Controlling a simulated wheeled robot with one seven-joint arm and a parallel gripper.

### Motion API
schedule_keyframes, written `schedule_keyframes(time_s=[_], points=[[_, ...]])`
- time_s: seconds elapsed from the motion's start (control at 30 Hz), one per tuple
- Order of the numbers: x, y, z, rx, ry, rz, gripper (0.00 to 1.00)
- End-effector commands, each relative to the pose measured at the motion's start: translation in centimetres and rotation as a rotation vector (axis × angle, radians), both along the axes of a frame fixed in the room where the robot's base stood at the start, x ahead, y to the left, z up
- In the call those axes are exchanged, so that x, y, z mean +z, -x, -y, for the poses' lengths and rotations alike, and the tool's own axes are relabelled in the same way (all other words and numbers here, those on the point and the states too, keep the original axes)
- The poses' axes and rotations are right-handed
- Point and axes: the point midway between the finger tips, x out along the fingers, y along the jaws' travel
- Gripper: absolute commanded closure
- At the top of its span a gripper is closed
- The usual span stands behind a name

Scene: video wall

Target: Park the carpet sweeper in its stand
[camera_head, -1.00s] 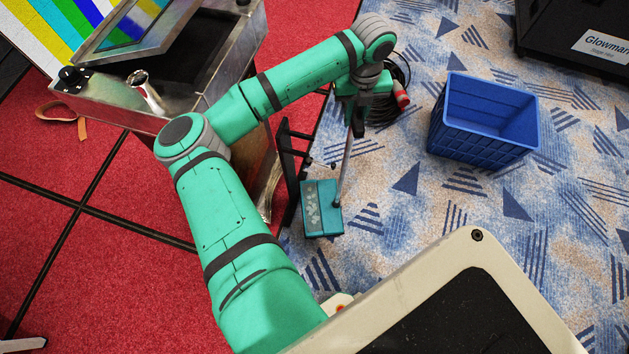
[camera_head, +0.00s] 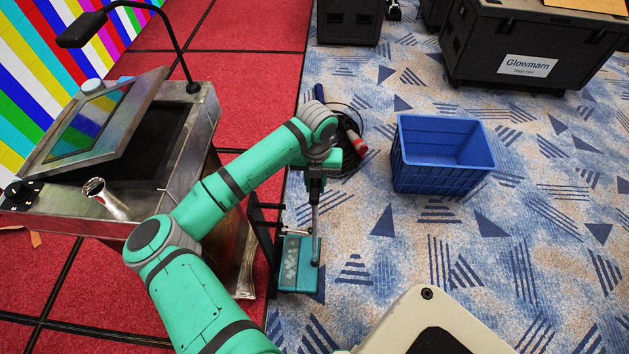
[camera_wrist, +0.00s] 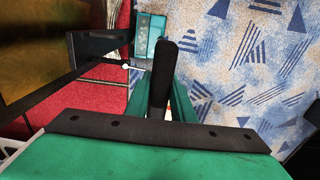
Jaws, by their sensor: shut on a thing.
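The carpet sweeper has a flat teal head (camera_head: 292,265) on the patterned carpet and a thin grey pole rising to a black grip (camera_wrist: 164,72). My gripper (camera_head: 316,187) is shut on this grip, above the head; its green jaws (camera_wrist: 160,100) flank the grip in the wrist view. The stand (camera_head: 264,232) is a black frame with short arms, just left of the sweeper head and beside the console. It also shows in the wrist view (camera_wrist: 92,46), left of the head. Whether head and stand touch is unclear. My arm partly hides the pole's top.
The metal console (camera_head: 205,120) stands left on red flooring. A blue crate (camera_head: 440,180) stands to the right. A coiled cable (camera_head: 350,150) with a red connector lies behind my gripper. Black cases (camera_head: 520,45) stand at the back. Carpet between sweeper and crate is clear.

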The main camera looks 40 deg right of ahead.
Motion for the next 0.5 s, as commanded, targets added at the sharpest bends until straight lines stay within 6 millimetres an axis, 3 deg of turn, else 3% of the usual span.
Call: schedule_keyframes(time_s=[0.17,0.5], points=[[-0.6,-0.1,-0.1,0.002,0.001,0.001,1.0],[-3.9,0.1,0.3,-0.005,0.001,0.002,1.0]])
